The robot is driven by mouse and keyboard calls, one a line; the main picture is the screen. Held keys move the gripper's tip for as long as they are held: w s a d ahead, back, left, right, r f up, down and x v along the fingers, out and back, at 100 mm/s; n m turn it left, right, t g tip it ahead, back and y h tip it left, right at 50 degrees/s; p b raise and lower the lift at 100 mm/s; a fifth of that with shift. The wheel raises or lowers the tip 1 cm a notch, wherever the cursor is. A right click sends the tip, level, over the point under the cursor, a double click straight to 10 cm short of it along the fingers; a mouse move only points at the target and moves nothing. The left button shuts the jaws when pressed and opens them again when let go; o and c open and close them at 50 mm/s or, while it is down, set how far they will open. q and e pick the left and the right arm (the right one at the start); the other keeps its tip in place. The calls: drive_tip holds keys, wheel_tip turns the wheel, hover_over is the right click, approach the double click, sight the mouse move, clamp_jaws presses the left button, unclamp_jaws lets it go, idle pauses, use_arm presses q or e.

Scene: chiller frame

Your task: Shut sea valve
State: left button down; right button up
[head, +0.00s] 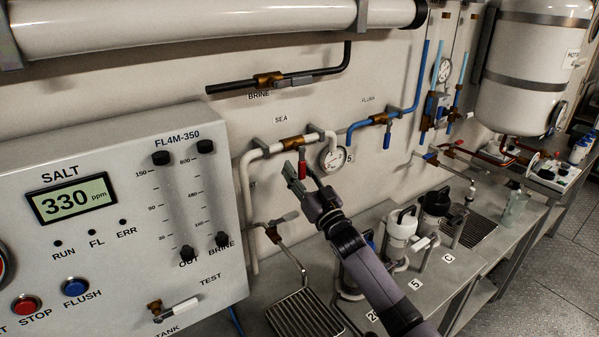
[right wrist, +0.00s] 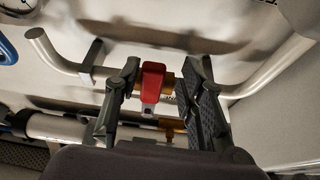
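The sea valve (head: 297,142) is a brass body on the white pipe under the SEA label. Its red handle (head: 302,170) hangs down, across the line of the pipe. My right gripper (head: 305,180) has reached it from below. In the right wrist view the red handle (right wrist: 152,78) stands between the two fingers of my right gripper (right wrist: 165,95). The fingers are open, with a gap to the handle on each side, wider on the right. The handle is nearer the left finger. My left gripper is not in view.
A round gauge (head: 333,158) sits just right of the valve. A blue flush valve (head: 380,119) is further right and a black brine valve (head: 268,79) is above. The control panel (head: 120,215) juts out at left. White filter housings (head: 400,225) stand below right.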

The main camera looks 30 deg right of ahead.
drive_tip(key=shift+d, duration=0.15)
drive_tip(key=shift+s+f, duration=0.15)
drive_tip(key=shift+s, duration=0.05)
drive_tip(key=v, duration=1.1)
drive_tip(key=shift+s, duration=0.25)
drive_tip(key=shift+f, duration=0.15)
